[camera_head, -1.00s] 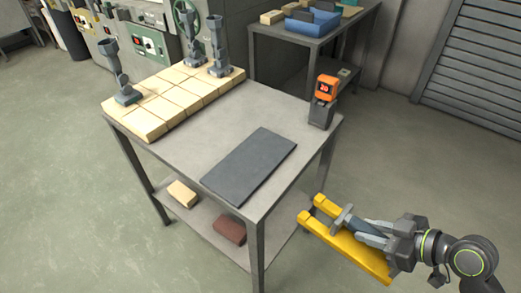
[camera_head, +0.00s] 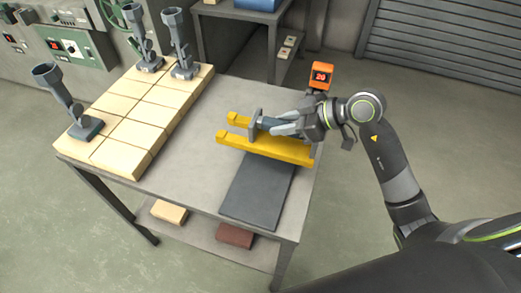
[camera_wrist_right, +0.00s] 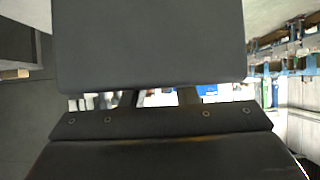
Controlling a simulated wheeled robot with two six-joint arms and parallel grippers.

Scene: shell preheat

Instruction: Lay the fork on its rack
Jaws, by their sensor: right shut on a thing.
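The yellow two-pronged fork (camera_head: 265,147) is in my right gripper (camera_head: 277,127), which is shut on its dark grip behind an upright plate. The prongs point left in the head view, over the table top and across the far end of a dark grey flat slab (camera_head: 257,190). This slab may be the rack. The fork looks raised above it, but the gap is hard to judge. In the right wrist view, dark surfaces close to the camera fill most of the picture and hide the fork's prongs. My left gripper is in neither view.
Pale blocks (camera_head: 130,133) cover the table's left side, with several grey funnel-topped pieces (camera_head: 178,40) standing on them. An orange display device (camera_head: 321,76) stands at the back right corner, close to my right arm. The table (camera_head: 198,165) is bare between blocks and slab.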

